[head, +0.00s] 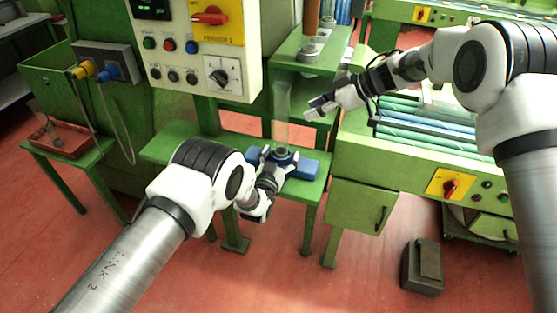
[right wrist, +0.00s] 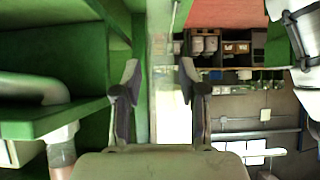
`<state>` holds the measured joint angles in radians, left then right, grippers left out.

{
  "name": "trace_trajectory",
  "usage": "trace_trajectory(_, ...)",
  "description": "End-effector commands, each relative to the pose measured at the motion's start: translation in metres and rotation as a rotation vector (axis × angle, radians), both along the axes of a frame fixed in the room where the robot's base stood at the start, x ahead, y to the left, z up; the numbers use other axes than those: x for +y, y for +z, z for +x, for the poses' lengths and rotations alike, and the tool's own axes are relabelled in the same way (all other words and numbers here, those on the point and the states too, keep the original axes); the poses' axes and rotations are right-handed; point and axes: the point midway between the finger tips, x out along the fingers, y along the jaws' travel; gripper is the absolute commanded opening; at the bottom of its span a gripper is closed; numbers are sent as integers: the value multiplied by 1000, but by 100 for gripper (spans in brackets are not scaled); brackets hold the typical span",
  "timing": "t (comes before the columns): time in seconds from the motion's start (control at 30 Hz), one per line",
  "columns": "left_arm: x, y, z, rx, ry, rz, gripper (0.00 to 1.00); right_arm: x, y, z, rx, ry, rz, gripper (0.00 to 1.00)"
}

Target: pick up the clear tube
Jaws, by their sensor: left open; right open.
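The clear tube (head: 282,112) stands upright and see-through in the head view, above a dark round seat on a blue block (head: 304,168). My left gripper (head: 277,158) is open low down, its fingers beside the seat at the tube's foot; I cannot tell whether they touch it. My right gripper (head: 313,106) is open just right of the tube at mid height, pointing left towards it. In the right wrist view the open fingers of my right gripper (right wrist: 159,78) have a pale see-through upright strip between them, which looks like the tube (right wrist: 160,45).
The blue block sits on a green bench (head: 180,142). A control panel (head: 197,45) is behind on the left. A green machine (head: 400,165) with rods stands close on the right. A red tray (head: 62,141) is at far left, and a dark box (head: 422,268) is on the floor.

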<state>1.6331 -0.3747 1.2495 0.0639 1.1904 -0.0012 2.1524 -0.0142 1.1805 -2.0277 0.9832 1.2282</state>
Motion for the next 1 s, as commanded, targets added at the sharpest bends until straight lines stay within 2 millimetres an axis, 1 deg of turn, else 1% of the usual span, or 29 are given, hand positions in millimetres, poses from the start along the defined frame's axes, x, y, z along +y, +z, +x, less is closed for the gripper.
trace_trajectory(0.1,0,0,0,0,0,0,84,0,0,0,0,0,0,42)
trace_trajectory(0.13,0,0,0,0,0,0,81,0,0,0,0,0,0,42)
trace_trajectory(0.17,0,0,0,0,0,0,70,0,0,0,0,0,0,42)
trace_trajectory(0.2,0,0,0,0,0,0,56,0,0,0,0,0,0,42)
trace_trajectory(0.27,0,0,0,0,0,0,35,0,0,0,0,0,0,42)
trace_trajectory(0.3,0,0,0,0,0,0,20,0,0,0,0,0,0,42)
trace_trajectory(0.33,0,0,0,0,0,0,10,0,0,0,0,0,0,42)
trace_trajectory(0.37,0,0,0,0,0,0,7,0,0,0,0,0,0,42)
trace_trajectory(0.47,0,0,0,0,0,0,7,0,0,0,0,0,0,42)
trace_trajectory(0.5,0,0,0,0,0,0,7,0,0,0,1,1,0,56)
trace_trajectory(0.53,0,0,0,0,0,0,7,1,0,-1,2,2,4,66)
trace_trajectory(0.57,0,0,0,0,0,0,7,3,0,-2,4,4,10,71)
trace_trajectory(0.67,0,0,0,0,0,0,7,21,0,-15,28,18,71,71)
trace_trajectory(0.77,0,0,0,0,0,0,7,53,0,-36,61,32,203,71)
trace_trajectory(0.8,0,0,0,0,0,0,7,67,-2,-44,69,24,268,71)
trace_trajectory(0.83,0,0,0,0,0,0,7,76,-5,-48,68,14,318,71)
trace_trajectory(0.9,0,0,0,-1,0,0,7,94,-9,-57,55,-32,433,71)
trace_trajectory(1.0,0,0,0,-1,0,0,7,107,-17,-63,4,-141,566,71)
